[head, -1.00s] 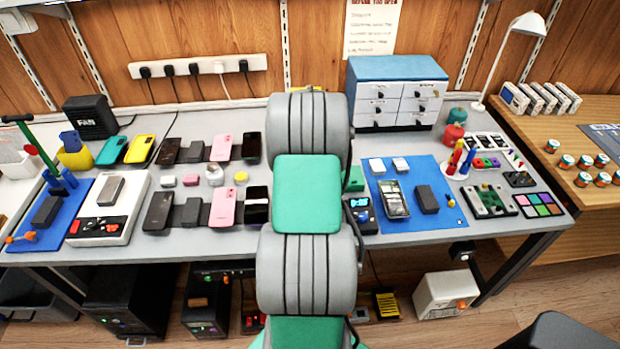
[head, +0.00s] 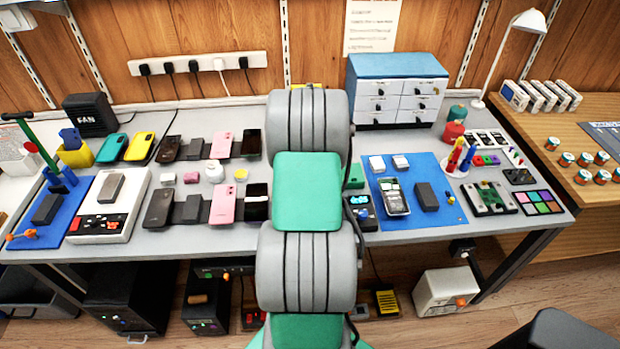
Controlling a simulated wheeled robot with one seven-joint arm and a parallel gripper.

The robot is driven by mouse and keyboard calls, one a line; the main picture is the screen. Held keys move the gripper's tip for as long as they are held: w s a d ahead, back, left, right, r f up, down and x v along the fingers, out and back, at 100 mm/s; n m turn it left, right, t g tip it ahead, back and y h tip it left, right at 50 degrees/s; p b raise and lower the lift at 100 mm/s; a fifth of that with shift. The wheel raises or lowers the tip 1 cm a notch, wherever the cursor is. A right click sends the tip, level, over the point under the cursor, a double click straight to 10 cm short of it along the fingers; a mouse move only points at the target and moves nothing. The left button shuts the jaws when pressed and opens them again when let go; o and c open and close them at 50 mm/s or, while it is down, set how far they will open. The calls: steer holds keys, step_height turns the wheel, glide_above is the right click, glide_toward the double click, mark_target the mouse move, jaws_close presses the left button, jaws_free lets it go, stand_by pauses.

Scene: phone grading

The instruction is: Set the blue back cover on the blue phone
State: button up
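A phone (head: 395,197) with its inner parts showing lies on the blue mat (head: 412,222) at the right of the bench; I cannot tell its body colour. A dark block (head: 427,197) lies beside it on the mat. I cannot single out a blue back cover for certain. A blue piece (head: 70,138) stands in a yellow holder (head: 76,156) at the far left, and a teal phone-shaped piece (head: 111,149) lies next to that holder. My arm fills the middle of the view and hides part of the bench. My gripper does not show.
Phones and dark stands line the bench left of my arm. A grey-and-white device (head: 107,208) stands at the left. A drawer cabinet (head: 397,92) stands at the back. A cup of pens (head: 458,160) and small trays crowd the right. Grey bench near the front edge is clear.

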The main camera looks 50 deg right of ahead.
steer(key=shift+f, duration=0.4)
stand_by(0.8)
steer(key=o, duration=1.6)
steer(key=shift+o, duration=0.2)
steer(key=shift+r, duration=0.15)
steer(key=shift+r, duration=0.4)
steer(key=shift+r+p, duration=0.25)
steer(key=shift+p, duration=0.05)
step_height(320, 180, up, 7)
steer(key=p, duration=0.4)
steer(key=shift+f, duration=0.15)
